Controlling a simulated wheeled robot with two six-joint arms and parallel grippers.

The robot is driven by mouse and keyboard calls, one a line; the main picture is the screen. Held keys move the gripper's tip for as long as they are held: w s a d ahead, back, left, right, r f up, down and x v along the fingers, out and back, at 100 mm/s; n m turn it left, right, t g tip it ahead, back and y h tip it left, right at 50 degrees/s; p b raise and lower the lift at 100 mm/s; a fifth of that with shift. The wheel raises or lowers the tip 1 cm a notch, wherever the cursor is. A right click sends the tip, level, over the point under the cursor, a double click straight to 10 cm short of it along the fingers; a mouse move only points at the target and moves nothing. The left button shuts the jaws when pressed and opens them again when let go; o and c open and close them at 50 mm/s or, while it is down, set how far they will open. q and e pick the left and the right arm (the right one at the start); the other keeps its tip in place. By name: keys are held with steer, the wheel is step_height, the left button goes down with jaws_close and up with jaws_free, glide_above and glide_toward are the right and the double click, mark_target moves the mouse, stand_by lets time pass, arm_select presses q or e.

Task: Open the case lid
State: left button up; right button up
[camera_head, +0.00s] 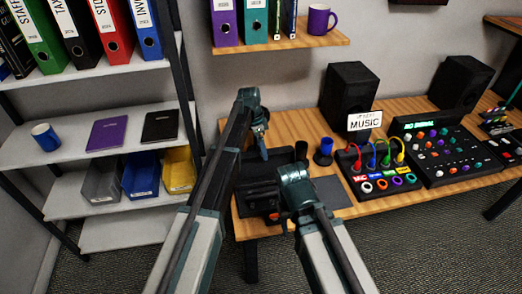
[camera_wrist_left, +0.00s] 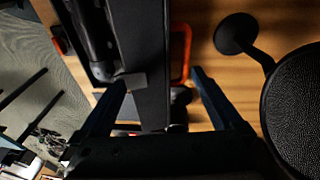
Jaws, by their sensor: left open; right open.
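The black case (camera_head: 257,197) lies on the left end of the wooden desk, partly covered by my arms. In the left wrist view, a black slab of the case (camera_wrist_left: 142,50) lies between the two spread fingers of my left gripper (camera_wrist_left: 160,82). The fingers appear apart from its sides. My left gripper (camera_head: 263,148) is open above the back of the case. My right gripper (camera_head: 284,215) is open and low at the front of the case, largely hidden by its own wrist. An orange handle-like loop (camera_wrist_left: 181,50) shows beside the slab. I cannot tell the lid's angle.
A blue cup (camera_head: 323,152) and a grey mat (camera_head: 331,192) are right of the case. A cable box (camera_head: 378,170), mixer (camera_head: 440,150) and speakers (camera_head: 350,93) stand farther right. A shelf (camera_head: 105,165) stands left. A dark round textured object (camera_wrist_left: 296,100) is close in the left wrist view.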

arm_select(q)
steer(key=w, duration=0.1)
steer(key=w+a, duration=0.1)
steer(key=shift+w+r, duration=0.15)
steer(key=shift+w, duration=0.25)
steer(key=w, duration=0.1)
steer(key=w+a, duration=0.1)
steer(key=w, duration=0.3)
steer(key=shift+w+a, duration=0.15)
steer(key=shift+a, duration=0.1)
steer(key=shift+w+a+f, duration=0.65)
steer(key=shift+w, duration=0.25)
steer(key=shift+c, duration=0.9)
steer(key=shift+w+b, duration=0.4)
steer(key=shift+w, duration=0.4)
arm_select(e)
steer(key=shift+f, duration=0.5)
